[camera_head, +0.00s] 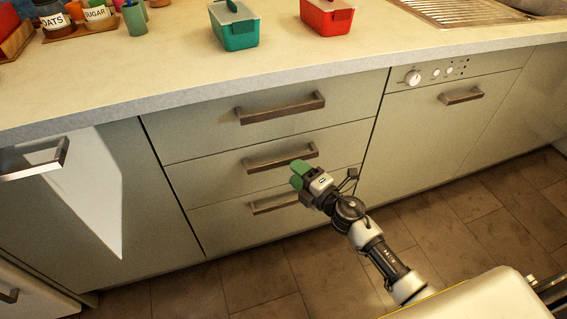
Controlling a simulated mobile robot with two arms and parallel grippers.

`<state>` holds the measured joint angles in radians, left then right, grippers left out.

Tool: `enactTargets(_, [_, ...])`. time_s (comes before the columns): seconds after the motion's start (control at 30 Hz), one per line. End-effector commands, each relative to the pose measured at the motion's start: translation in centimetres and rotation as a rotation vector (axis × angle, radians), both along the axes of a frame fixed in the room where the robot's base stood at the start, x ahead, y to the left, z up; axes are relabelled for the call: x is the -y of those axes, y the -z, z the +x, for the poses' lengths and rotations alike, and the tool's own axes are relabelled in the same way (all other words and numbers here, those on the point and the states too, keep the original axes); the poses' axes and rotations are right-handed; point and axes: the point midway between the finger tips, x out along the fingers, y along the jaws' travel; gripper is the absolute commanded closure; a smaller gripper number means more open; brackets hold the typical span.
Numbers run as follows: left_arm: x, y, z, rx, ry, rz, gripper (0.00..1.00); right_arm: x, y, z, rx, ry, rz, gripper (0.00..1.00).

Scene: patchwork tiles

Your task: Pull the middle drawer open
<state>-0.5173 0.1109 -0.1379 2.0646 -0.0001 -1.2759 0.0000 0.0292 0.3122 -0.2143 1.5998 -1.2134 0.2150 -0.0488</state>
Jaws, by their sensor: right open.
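The middle drawer (215,175) sits between an upper and a lower drawer in the pale cabinet under the counter. Its front looks flush with the others. Its brown bar handle (267,161) runs across it. My right gripper (298,174), with green fingertips, is at the right part of this handle and overlaps it in the view. It is open, and I cannot tell whether it touches the bar. It partly hides the drawer front and the lower drawer's handle (272,204). My left gripper is not in view.
The upper drawer (190,134) has its own handle (280,107). A dishwasher-like front (440,125) is to the right, a cupboard door (95,200) to the left. A green container (235,30) and a red one (327,18) stand on the counter. Tiled floor (262,278) lies below.

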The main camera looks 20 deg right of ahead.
Motion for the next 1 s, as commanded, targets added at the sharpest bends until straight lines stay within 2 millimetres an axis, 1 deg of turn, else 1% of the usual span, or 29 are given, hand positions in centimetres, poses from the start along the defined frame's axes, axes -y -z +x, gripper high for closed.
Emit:
enactTargets(0.03, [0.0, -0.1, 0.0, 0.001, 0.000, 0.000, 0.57, -0.5, -0.1, 1.1, 0.002, 0.000, 0.000, 0.51])
enactTargets(0.1, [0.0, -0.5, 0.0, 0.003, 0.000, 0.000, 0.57, -1.0, 0.0, 2.2, 0.001, 0.001, 0.003, 0.51])
enactTargets(0.2, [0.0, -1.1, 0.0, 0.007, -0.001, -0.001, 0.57, -1.6, 0.1, 3.6, 0.001, 0.000, 0.000, 0.51])
enactTargets(0.3, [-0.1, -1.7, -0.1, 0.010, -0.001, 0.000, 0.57, -2.1, 0.1, 4.6, 0.000, 0.001, 0.001, 0.51])
enactTargets(0.47, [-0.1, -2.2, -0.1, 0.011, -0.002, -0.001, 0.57, -2.4, 0.1, 5.2, -0.001, 0.001, 0.000, 0.51])
enactTargets(0.7, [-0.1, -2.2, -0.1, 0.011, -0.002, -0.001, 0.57, -2.4, 0.1, 5.3, -0.002, 0.000, 0.001, 0.51])
enactTargets(0.77, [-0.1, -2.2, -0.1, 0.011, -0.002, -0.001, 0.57, -2.4, 0.1, 5.3, -0.002, 0.001, 0.001, 0.59])
enactTargets(1.0, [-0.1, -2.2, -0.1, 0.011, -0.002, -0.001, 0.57, -2.4, 0.1, 5.3, -0.002, 0.001, 0.001, 0.95])
